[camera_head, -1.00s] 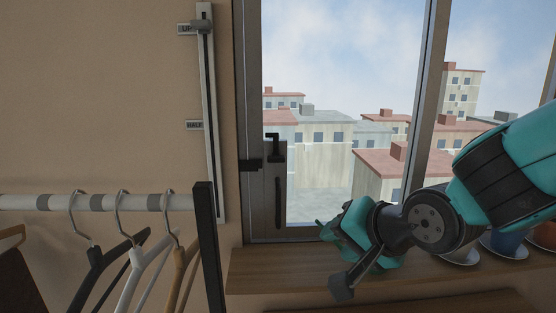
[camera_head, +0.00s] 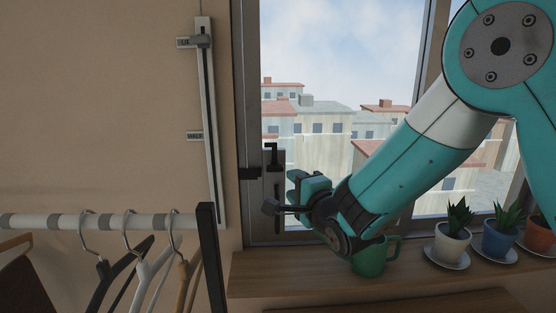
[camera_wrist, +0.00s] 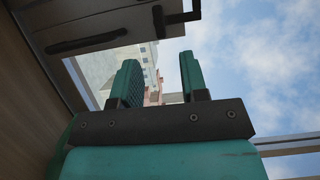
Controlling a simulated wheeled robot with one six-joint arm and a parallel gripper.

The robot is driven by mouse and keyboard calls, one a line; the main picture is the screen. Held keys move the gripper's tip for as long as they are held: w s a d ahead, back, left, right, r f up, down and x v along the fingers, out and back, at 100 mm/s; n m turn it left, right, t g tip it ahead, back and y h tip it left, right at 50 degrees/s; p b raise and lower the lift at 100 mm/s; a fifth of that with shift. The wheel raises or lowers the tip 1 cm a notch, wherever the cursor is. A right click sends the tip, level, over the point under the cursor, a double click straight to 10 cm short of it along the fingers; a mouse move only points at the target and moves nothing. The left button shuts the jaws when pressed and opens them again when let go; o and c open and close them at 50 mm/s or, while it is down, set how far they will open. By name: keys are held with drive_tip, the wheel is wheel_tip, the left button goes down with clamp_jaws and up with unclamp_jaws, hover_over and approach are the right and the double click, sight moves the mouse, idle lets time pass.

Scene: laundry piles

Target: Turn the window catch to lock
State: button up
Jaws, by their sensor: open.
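The window catch (camera_head: 271,154) is a black, hooked lever at the top of a grey plate on the window's left sash. In the wrist view, the catch (camera_wrist: 176,18) shows at the top. A black keeper block (camera_head: 250,173) sits on the frame, lower and to the left. My gripper (camera_head: 305,187) is just right of and below the catch in the head view. In the wrist view, its two teal fingers (camera_wrist: 158,80) are apart with nothing between them. The catch lies beyond the fingertips, apart from them. My gripper partly hides the lower plate in the head view.
A green mug (camera_head: 370,260) and potted plants (camera_head: 455,232) stand on the wooden sill (camera_head: 290,270). A clothes rail (camera_head: 130,221) with hangers is at left, its black post (camera_head: 206,250) near the window.

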sight(277, 170)
drive_tip(key=p+x, duration=0.3)
drive_tip(key=x, duration=0.6)
drive_tip(key=shift+w+p, duration=0.1)
drive_tip(key=shift+p, duration=0.3)
clamp_jaws()
